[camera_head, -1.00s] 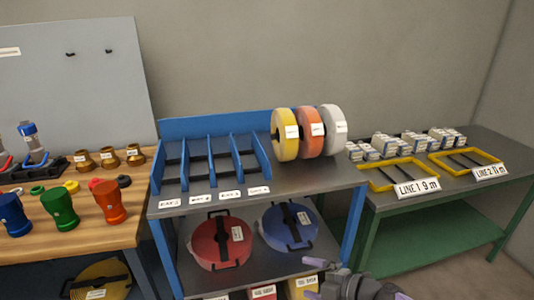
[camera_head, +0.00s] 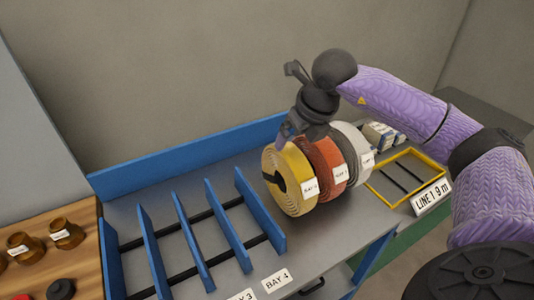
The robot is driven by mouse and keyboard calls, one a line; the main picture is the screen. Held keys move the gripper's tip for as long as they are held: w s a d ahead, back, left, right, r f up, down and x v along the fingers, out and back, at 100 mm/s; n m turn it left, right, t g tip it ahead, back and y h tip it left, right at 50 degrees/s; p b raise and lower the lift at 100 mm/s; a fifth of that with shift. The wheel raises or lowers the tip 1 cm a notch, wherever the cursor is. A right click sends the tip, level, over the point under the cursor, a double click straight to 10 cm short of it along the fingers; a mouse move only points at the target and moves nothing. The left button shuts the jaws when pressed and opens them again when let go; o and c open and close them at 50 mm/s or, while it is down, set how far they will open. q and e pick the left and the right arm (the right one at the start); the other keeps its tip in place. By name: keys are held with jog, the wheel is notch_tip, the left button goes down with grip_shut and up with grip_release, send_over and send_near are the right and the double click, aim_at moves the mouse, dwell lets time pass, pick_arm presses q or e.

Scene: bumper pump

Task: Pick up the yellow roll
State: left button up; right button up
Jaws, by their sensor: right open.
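The yellow roll (camera_head: 287,183) stands upright on the grey bench top, at the left end of a row of rolls. An orange-red roll (camera_head: 326,165) and a white roll (camera_head: 355,150) stand close beside it on its right. My right gripper (camera_head: 288,135) is above the yellow roll, at its top edge, with its jaws open. Its fingers are partly hidden by the gripper body, and I cannot tell whether they touch the roll. My left gripper is not in view.
Blue dividers (camera_head: 192,243) form bays on the bench left of the rolls, with a blue back wall (camera_head: 190,158) behind. A yellow frame (camera_head: 407,178) lies on the green table to the right. Brass fittings (camera_head: 62,236) stand on the wooden table at left.

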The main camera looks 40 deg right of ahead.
aim_at(289, 159)
jog(key=x, duration=0.9)
jog(key=shift+s+d+f, duration=0.2)
jog(key=shift+d+f, duration=0.05)
jog(key=shift+f, duration=0.15)
jog(key=shift+r, duration=0.1)
grip_shut()
